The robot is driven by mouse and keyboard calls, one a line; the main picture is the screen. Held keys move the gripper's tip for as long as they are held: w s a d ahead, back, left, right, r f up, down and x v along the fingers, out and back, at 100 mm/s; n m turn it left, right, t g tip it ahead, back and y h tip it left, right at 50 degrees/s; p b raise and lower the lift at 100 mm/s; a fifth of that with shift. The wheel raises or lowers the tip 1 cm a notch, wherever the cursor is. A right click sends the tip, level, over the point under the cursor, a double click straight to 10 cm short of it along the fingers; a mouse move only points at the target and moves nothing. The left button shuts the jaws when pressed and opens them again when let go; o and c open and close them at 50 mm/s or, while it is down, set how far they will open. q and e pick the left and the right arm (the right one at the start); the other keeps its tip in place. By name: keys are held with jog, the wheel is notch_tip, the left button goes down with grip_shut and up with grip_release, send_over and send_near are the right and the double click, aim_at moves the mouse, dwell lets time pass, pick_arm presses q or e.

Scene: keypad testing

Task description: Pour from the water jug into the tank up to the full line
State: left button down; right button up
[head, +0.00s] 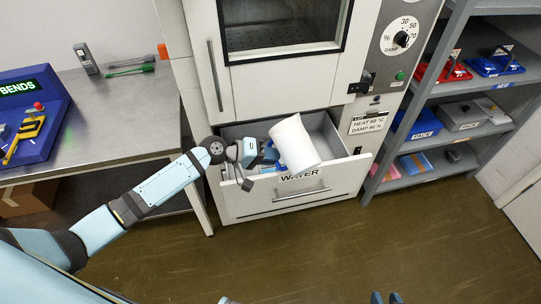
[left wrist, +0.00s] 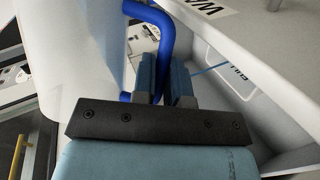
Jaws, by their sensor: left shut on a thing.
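The white water jug (head: 297,143) is tilted over the open drawer marked WATER (head: 233,205) in the head view. My left gripper (head: 262,157) is shut on its blue handle (left wrist: 158,20), and the jug's white side (left wrist: 75,60) fills the left of the left wrist view. The light-walled tank (head: 330,131) is inside the drawer, below and around the jug. The left wrist view shows a FULL label (left wrist: 238,68) and a thin blue line (left wrist: 210,67) on its wall. No water surface or stream is clear. My right gripper (head: 386,298) is at the bottom edge, fingertips apart.
The cabinet (head: 280,82) stands directly above and behind the drawer. A steel table (head: 110,125) is at left with a blue panel (head: 35,115). Shelves (head: 430,168) with packs stand at right. The floor in front (head: 260,250) is clear.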

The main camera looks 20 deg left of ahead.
jog(key=shift+f+b, duration=0.3)
jog(key=shift+f, duration=0.15)
dwell(1.5)
jog(key=shift+f+b, duration=0.15)
jog(key=shift+b, duration=0.2)
jog(key=shift+a+f, duration=0.1)
dwell(1.4)
jog(key=shift+f+b, duration=0.25)
jog(key=shift+b, duration=0.1)
jog(key=shift+w, duration=0.1)
dwell(1.2)
jog(key=shift+f+b, duration=0.15)
jog(key=shift+b, duration=0.15)
dwell(1.5)
